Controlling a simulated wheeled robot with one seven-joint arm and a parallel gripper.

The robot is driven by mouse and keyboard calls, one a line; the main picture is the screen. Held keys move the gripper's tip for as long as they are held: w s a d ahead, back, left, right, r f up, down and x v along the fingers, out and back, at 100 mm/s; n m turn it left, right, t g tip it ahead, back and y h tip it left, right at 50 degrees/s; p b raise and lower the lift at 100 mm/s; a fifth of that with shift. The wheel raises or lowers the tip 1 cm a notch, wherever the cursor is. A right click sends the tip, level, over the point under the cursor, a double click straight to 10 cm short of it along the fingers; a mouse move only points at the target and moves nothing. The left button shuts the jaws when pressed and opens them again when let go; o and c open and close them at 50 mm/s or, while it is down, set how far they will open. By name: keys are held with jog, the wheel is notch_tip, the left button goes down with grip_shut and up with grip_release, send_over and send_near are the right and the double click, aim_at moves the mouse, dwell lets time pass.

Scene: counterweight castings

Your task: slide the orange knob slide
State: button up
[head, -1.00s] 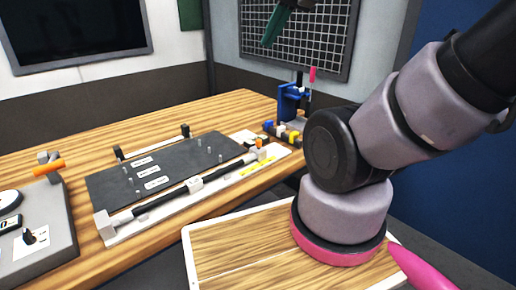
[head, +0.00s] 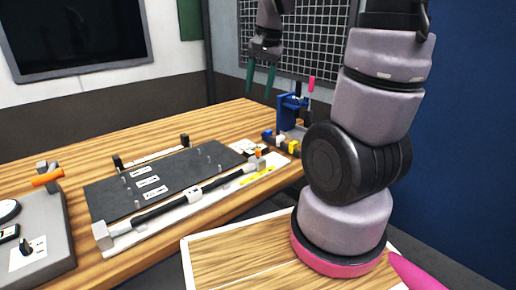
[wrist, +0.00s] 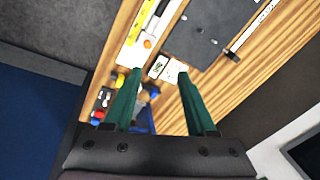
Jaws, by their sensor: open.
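A small orange knob (head: 258,153) stands at the right end of a long black rod on a white base plate, at the near edge of the dark grey plate. In the wrist view the orange knob (wrist: 147,43) lies beyond my fingertips, a little left of centre. My gripper (head: 260,86) has two green fingers, apart and empty, pointing down above the far part of the table. It also shows in the wrist view (wrist: 159,74), with nothing between the fingers. How the knob joins the slide is too small to tell.
The dark grey plate (head: 150,182) carries labels and pins. A blue stand (head: 290,108) and coloured blocks (head: 284,141) stand right of the knob. A grey box (head: 40,225) with an orange handle (head: 47,177) is at left. The wooden table (head: 225,125) behind the plate is clear.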

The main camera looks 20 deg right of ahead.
aim_at(258, 150)
jog(key=w+f+g, duration=0.1)
jog(key=f, duration=0.6)
jog(key=w+d+f+m, duration=0.1)
jog(key=f, duration=0.6)
jog(key=w+f+m+g+h, duration=0.1)
jog(key=w+f, duration=0.1)
jog(key=f, duration=0.5)
jog(key=shift+d+f+g, duration=0.15)
jog(key=shift+f+g, duration=0.15)
jog(key=shift+f, duration=0.1)
grip_shut()
